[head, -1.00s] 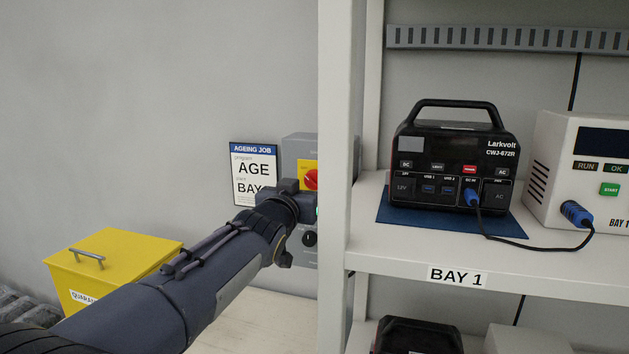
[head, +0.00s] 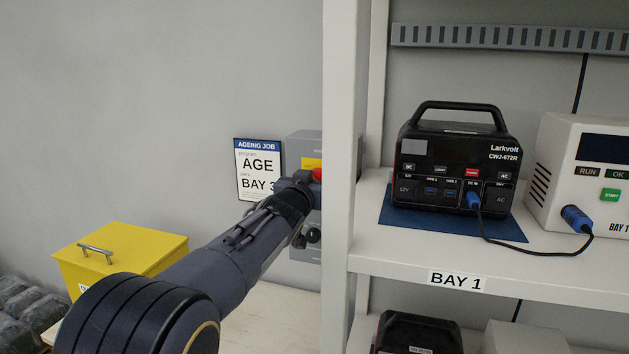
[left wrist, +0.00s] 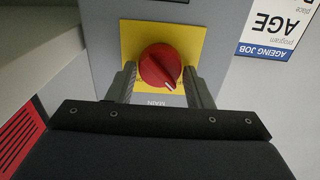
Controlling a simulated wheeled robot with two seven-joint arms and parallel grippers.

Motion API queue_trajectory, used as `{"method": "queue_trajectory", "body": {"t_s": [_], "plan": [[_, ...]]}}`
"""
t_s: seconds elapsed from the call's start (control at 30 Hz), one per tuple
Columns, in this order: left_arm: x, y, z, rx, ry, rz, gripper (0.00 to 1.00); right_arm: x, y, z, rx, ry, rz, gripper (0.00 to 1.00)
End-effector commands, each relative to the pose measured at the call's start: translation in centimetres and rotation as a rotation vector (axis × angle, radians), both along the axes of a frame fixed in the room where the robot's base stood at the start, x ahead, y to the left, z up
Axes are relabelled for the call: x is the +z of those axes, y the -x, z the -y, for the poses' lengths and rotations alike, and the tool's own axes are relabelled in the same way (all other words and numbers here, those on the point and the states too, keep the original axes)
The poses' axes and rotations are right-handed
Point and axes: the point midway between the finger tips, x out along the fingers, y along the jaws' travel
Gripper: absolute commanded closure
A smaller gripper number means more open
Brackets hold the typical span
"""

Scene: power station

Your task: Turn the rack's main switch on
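The main switch is a red rotary knob (left wrist: 160,66) on a yellow plate (left wrist: 193,40), with the word MAIN under it in the left wrist view. The knob's white mark points to the lower right in that view. In the head view the red knob (head: 317,174) shows only in part behind my left gripper, on a grey box (head: 305,143) on the wall. My left gripper (left wrist: 160,80) is open, its two fingers on either side of the knob; I cannot tell whether they touch it. My right gripper is in neither view.
The white shelf post (head: 343,200) stands close to the right of the box. The bay 1 shelf holds a black power station (head: 455,160) and a white tester (head: 560,150) joined by a cable. A yellow bin (head: 130,246) stands at the left.

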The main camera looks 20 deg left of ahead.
Motion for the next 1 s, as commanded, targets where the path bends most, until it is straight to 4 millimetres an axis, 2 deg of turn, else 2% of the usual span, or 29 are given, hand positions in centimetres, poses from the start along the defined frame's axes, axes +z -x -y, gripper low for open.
{"method": "queue_trajectory", "body": {"t_s": [0.03, 0.2, 0.57, 1.0], "plan": [[0.0, 0.0, 0.0, 0.0, 0.0, 0.0, 0.6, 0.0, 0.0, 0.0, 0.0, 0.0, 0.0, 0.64], [0.0, 0.0, 0.0, 0.0, 0.0, 0.0, 0.8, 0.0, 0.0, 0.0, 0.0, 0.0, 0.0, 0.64], [-0.2, 0.0, 0.0, -0.001, -0.066, 0.003, 0.8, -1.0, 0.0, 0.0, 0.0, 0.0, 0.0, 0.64], [-0.4, 0.0, 0.2, 0.0, -0.421, 0.017, 0.8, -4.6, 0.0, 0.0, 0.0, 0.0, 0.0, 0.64]]}}
